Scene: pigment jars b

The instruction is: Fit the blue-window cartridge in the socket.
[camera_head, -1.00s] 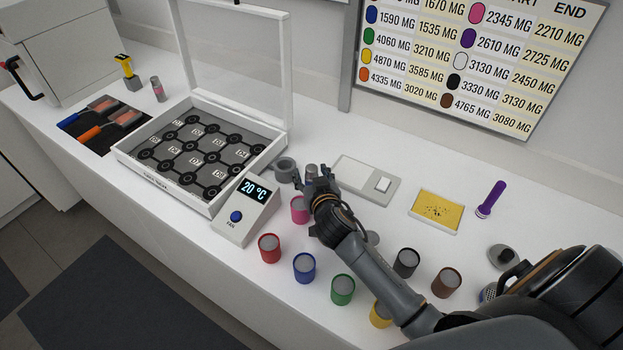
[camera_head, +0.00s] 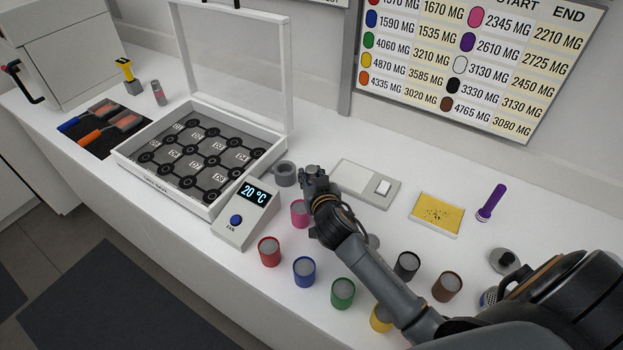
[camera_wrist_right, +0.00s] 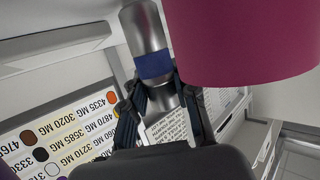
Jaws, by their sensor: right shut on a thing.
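The blue-window cartridge shows in the right wrist view as a grey metallic cylinder with a blue band (camera_wrist_right: 152,65). My right gripper (camera_head: 314,174) is shut on it; its dark fingers (camera_wrist_right: 160,95) press on both sides just below the band. In the head view the gripper hides most of the cartridge. A grey round part with an opening (camera_head: 286,172), which looks like the socket, stands just left of my right gripper, apart from it. My left gripper is not in view.
A pink jar (camera_head: 299,214) stands close to my right gripper and looms large in the wrist view. Red (camera_head: 269,252), blue (camera_head: 304,271) and green (camera_head: 342,293) jars stand nearer. A 20 °C unit (camera_head: 246,213) and open-lidded box (camera_head: 165,189) lie left, a scale (camera_head: 350,178) right.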

